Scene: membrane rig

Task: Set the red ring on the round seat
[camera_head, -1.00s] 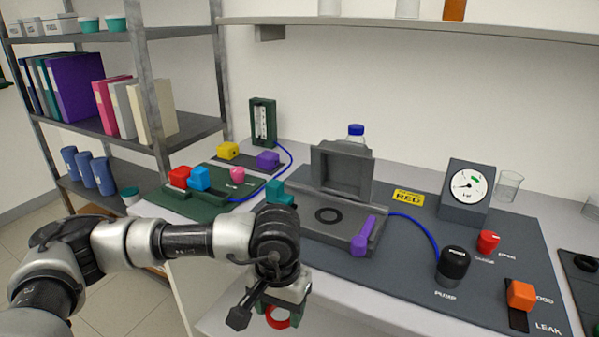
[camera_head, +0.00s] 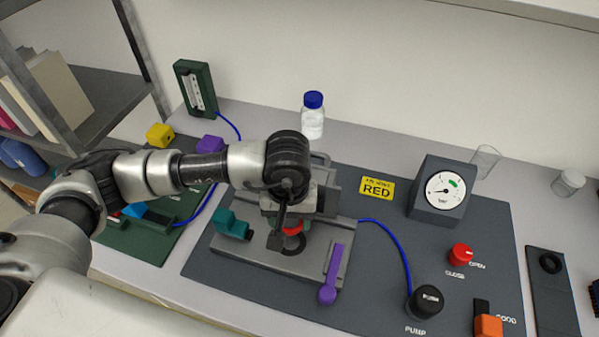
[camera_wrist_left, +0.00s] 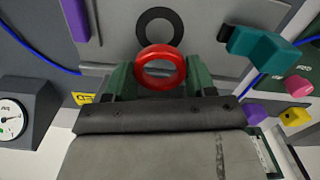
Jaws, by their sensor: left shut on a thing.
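My left gripper (camera_head: 291,229) is shut on the red ring (camera_head: 298,229) and holds it over the grey rig block (camera_head: 255,258). In the left wrist view the red ring (camera_wrist_left: 180,69) is tilted to the camera between the green fingers. In the head view the gripper mostly hides the seat. The exact height above the seat is hard to tell. The right gripper is not in view.
A teal clamp (camera_head: 232,225) and a purple lever (camera_head: 332,276) flank the seat. The open grey lid behind is partly hidden by my arm. A blue hose (camera_head: 402,250) runs to the black pump knob (camera_head: 425,302). A gauge (camera_head: 440,190) stands at the right.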

